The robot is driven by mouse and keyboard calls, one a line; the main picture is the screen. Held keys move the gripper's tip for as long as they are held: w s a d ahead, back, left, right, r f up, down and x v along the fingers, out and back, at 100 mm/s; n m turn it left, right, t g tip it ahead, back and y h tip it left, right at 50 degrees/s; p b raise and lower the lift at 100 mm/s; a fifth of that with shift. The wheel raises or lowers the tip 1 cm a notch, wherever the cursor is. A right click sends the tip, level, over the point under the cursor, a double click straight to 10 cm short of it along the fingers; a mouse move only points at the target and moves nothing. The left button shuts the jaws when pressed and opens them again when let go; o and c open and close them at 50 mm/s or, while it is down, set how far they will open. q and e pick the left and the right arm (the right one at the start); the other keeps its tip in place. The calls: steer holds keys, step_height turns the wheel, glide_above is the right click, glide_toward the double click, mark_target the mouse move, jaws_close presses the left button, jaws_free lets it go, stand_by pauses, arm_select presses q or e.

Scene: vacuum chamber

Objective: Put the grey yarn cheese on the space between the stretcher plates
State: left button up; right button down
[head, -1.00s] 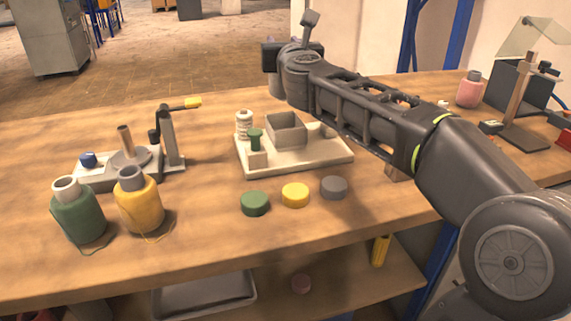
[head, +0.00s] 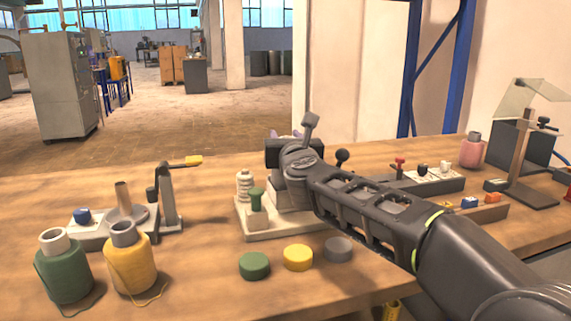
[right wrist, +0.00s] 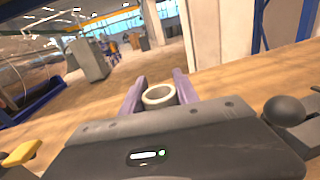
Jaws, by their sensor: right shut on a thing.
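My right gripper (head: 284,138) is at the far side of the table, behind the white-based fixture, and its fingers are mostly hidden in the head view. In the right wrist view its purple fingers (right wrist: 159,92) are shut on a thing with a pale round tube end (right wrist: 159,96). I take this to be the grey yarn cheese; its body and colour are hidden behind the gripper. I cannot make out the stretcher plates for sure. My left gripper is not in view.
Green (head: 65,272) and yellow (head: 131,264) yarn cheeses stand at front left, beside a crank device (head: 168,200). A pink one (head: 471,152) stands back right. Green (head: 254,266), yellow (head: 298,257) and grey (head: 338,249) discs lie before the fixture (head: 265,231). A black ball knob (head: 342,156) stands near the gripper.

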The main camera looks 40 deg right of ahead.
steer(key=shift+r, duration=0.15)
steer(key=shift+f+b, duration=1.15)
steer(key=shift+f, duration=0.85)
steer(key=c, duration=0.9)
jaws_free()
steer(key=shift+r, duration=0.1)
steer(key=p+v, duration=0.1)
steer(key=v, duration=1.1)
